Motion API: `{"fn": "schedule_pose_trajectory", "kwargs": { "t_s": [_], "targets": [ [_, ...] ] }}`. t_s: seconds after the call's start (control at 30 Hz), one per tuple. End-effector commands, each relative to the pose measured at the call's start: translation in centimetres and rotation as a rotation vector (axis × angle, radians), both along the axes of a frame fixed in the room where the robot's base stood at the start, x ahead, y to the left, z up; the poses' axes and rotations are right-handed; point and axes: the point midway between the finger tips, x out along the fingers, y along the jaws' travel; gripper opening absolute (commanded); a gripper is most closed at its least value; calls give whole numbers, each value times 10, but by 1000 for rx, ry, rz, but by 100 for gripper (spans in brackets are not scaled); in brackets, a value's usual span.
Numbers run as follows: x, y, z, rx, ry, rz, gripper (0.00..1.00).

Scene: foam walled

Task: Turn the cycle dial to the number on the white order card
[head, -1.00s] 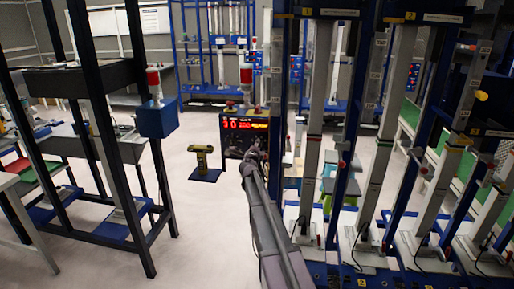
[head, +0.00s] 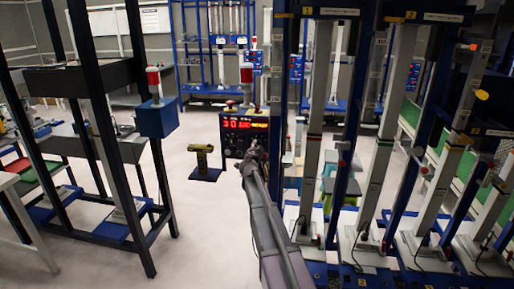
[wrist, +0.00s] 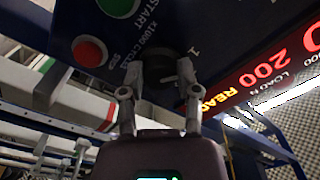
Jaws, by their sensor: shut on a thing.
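The cycle dial (wrist: 162,68) is a dark round knob on the blue control panel (wrist: 70,32), below the "x1000" label, in the wrist view. My gripper (wrist: 160,82) has its two fingers closed on the dial, one on each side. A "1" is printed to the right of the dial; the rest of the scale and the pointer are hidden or unclear. In the head view my gripper (head: 254,152) reaches the front of the control box (head: 228,146) and hides the dial. I cannot make out the white order card in either view.
A green START button (wrist: 118,5) and a red STOP button (wrist: 89,51) sit close to the dial. The red lit display (wrist: 270,66) is to the right. Tall test frames (head: 322,100) stand close right of my arm. A yellow-topped stand (head: 203,160) is left of the box.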

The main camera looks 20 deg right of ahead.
Motion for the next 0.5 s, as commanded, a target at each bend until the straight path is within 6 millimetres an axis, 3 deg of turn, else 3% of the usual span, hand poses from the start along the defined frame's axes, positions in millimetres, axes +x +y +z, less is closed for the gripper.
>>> {"fn": "schedule_pose_trajectory", "kwargs": {
  "t_s": [0.5],
  "targets": [
    [2, -1, 0, -74, 49, 1, 0]
  ]
}}
